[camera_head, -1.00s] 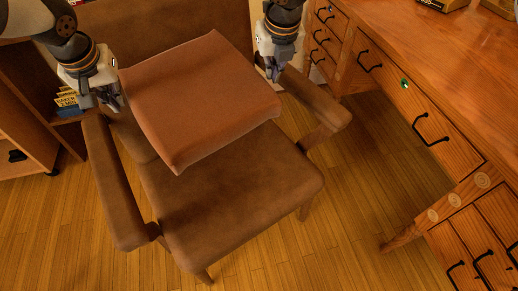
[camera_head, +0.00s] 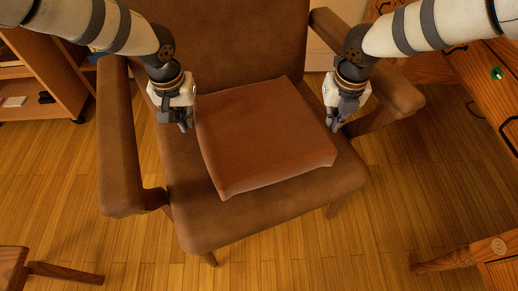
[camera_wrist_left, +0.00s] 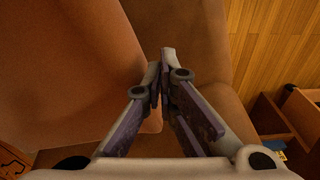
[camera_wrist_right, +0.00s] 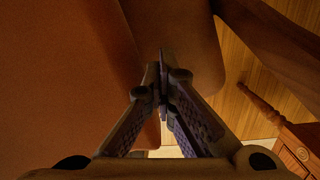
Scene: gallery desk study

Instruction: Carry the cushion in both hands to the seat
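The reddish-brown cushion (camera_head: 262,135) lies nearly flat over the brown chair seat (camera_head: 275,208), towards the backrest; I cannot tell whether it rests fully on the seat. My left gripper (camera_head: 186,124) is at its left side and my right gripper (camera_head: 334,124) at its right side. Both have their fingers together, with no cushion between them. In the left wrist view the cushion (camera_wrist_left: 70,80) fills the left, close beside the fingers. In the right wrist view the cushion (camera_wrist_right: 60,90) is likewise on the left. I cannot tell whether the fingers touch its sides.
The chair's armrests (camera_head: 126,150) flank the seat, and its backrest (camera_head: 235,40) stands behind the cushion. A wooden desk (camera_head: 495,85) with black handles is at the right. A shelf (camera_head: 45,60) is at the left. The wooden floor in front is mostly clear.

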